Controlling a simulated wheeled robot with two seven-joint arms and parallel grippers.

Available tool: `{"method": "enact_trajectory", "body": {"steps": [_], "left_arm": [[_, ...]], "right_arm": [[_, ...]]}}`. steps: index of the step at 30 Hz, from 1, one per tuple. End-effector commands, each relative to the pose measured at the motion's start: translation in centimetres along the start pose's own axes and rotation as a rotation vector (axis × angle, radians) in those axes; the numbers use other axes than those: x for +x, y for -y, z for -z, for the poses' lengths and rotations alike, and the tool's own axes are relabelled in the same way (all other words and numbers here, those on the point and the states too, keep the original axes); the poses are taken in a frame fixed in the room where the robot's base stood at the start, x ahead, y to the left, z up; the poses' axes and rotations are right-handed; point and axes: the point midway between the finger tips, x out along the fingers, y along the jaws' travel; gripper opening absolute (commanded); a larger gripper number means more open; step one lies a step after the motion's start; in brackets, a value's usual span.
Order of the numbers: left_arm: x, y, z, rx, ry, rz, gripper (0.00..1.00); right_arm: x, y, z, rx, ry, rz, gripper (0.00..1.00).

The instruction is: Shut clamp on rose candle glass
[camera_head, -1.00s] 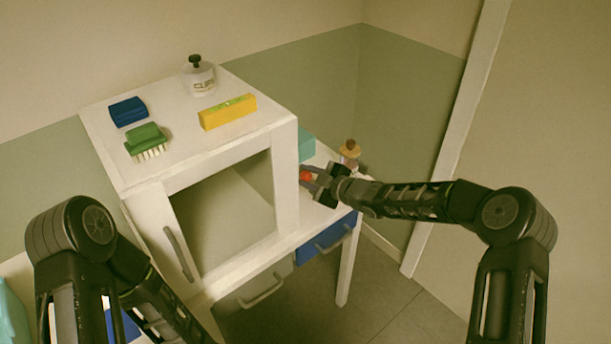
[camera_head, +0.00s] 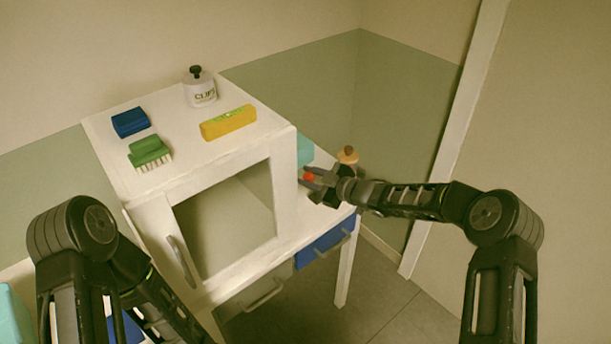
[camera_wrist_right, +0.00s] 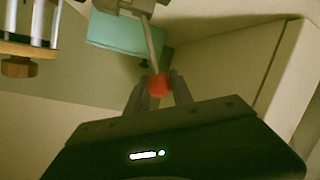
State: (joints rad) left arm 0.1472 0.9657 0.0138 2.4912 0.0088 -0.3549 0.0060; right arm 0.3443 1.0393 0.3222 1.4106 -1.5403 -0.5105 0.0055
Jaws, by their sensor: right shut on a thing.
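My right gripper (camera_head: 313,178) is at the right side of the white cabinet, above the table. Its fingers (camera_wrist_right: 158,92) are shut on a red knob (camera_wrist_right: 159,84), which also shows in the head view (camera_head: 309,177). The knob is at the end of a thin grey lever (camera_wrist_right: 153,45) that runs up to a pale grey block (camera_wrist_right: 125,5) at the picture's top, seemingly the clamp. The block is cut off by the frame. I cannot make out a rose candle glass or the clamp's jaws. My left arm comes in at lower left; its gripper is out of view.
A white cabinet (camera_head: 284,180) stands just left of the right gripper. A teal box (camera_head: 305,150) is close behind the gripper. A wood-topped item (camera_head: 347,155) stands at its right. A yellow box (camera_head: 228,123), brush (camera_head: 148,150) and labelled jar (camera_head: 200,92) are on the cabinet.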

Motion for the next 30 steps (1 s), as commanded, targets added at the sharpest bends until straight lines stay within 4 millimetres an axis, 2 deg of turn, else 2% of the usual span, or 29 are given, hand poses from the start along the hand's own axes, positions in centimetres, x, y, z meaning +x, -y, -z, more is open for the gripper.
{"method": "enact_trajectory", "body": {"steps": [4,15,30], "left_arm": [[-0.3,-0.1,-0.1,-0.001,0.001,0.002,0.36],[1.0,0.3,0.1,0.002,-0.003,-0.003,0.36],[1.3,0.3,0.2,0.004,-0.004,-0.005,0.36]], "right_arm": [[-0.2,-1.1,-0.1,0.097,-0.026,0.018,0.0],[-0.6,-3.0,-0.9,0.331,-0.091,0.06,0.0],[-0.8,-3.7,-1.0,0.403,-0.109,0.071,0.0]]}}
